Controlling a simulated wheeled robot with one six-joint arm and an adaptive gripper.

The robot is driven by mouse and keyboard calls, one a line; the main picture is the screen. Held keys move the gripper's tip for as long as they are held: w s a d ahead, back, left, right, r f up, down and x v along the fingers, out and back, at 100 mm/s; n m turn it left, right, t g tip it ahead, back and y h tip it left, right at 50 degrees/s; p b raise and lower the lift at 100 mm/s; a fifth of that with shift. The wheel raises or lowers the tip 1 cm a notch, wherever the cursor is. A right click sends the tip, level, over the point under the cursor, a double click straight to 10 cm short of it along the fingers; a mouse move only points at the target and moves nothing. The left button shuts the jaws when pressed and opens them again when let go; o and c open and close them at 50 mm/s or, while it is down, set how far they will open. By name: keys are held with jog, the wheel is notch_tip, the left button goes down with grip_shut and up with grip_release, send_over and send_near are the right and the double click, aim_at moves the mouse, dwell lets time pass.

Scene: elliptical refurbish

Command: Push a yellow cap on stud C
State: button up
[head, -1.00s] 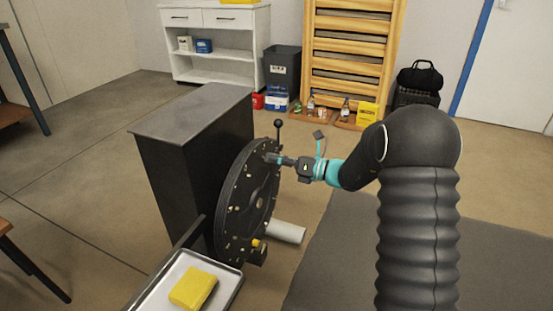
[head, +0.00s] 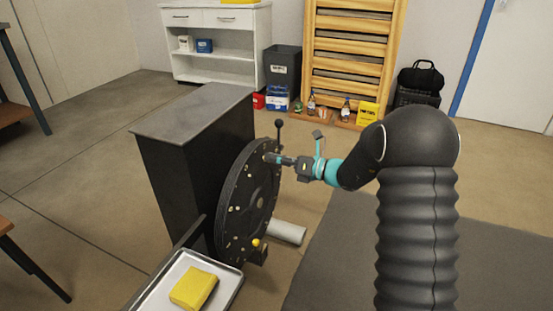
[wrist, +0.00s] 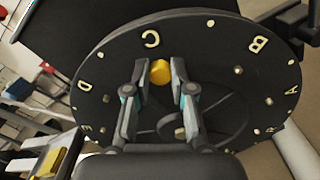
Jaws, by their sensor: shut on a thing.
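A round black disc (head: 232,222) stands upright on the side of a dark cabinet, with pale letters and studs around its face. In the wrist view the disc (wrist: 110,60) shows the letters C (wrist: 151,39), B (wrist: 257,45), D (wrist: 84,86), A and E. My gripper (wrist: 161,74) is shut on a yellow cap (wrist: 161,70), just below the letter C. The cap hides whatever stud lies behind it, so I cannot tell whether it is seated. In the head view my gripper (head: 275,158) meets the disc's upper right part.
A metal tray (head: 228,290) with a yellow block (head: 194,288) is at the lower front. Another yellow piece (head: 256,242) sits low at the disc. A white cylinder (head: 287,232) lies beside it. A black knobbed lever (head: 279,124) rises above the disc.

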jog(key=shift+w+a, duration=0.15)
jog(key=shift+a, duration=0.2)
dwell(0.4)
jog(key=shift+c, duration=0.4)
jog(key=o, duration=0.8)
jog(key=v, duration=1.2)
